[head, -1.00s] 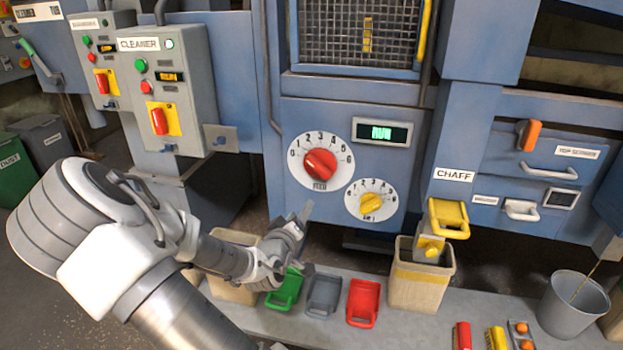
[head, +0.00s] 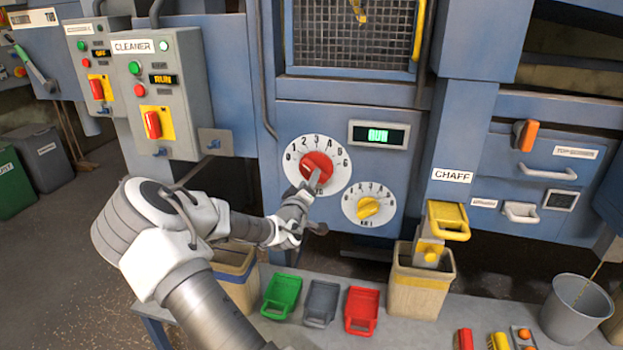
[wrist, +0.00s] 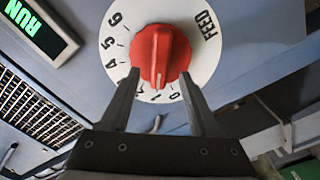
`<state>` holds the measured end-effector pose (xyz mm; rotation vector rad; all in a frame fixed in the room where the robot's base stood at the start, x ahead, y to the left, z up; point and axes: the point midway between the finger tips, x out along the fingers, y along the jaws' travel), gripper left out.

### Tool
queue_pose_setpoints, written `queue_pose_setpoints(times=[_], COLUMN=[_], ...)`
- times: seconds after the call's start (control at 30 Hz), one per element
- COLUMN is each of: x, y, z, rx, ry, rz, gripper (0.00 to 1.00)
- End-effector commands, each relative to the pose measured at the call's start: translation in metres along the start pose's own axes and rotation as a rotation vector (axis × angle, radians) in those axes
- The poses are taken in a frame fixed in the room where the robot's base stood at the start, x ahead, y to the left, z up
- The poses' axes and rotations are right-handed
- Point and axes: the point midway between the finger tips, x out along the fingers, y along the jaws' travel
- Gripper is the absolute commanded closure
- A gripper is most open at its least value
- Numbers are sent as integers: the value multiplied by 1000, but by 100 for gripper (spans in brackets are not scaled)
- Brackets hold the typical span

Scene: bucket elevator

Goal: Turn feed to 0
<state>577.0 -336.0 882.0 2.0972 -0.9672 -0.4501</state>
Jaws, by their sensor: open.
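The feed dial (head: 290,164) is a white round plate with black numbers and a red knob (head: 317,166). In the wrist view the red knob (wrist: 161,52) is large, on the white dial plate (wrist: 117,48) marked FEED. Its white pointer line faces the low numbers, near 0 and 1; the exact reading is hard to tell. My gripper (head: 313,184) is at the dial's lower edge, hiding part of the label. In the wrist view my gripper (wrist: 159,80) is open, its fingers on either side of the knob's pointer end; I cannot tell whether they touch it.
A yellow knob (head: 367,207) on a smaller dial sits just lower right. A green RUN display (head: 378,135) is above it. Green (head: 281,296), grey (head: 320,303) and red (head: 361,311) scoops lie on the bench below. The cleaner box (head: 160,95) stands at the left.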

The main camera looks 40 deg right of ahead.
Motion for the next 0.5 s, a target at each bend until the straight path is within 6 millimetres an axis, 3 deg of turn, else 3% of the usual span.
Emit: queue_pose_setpoints(times=[0.2, 0.5], x=[29, 39], y=[0, 0], z=[1, 0], rx=[0, 0], ry=[-1, -1], rz=[1, -1], gripper=[38, 38])
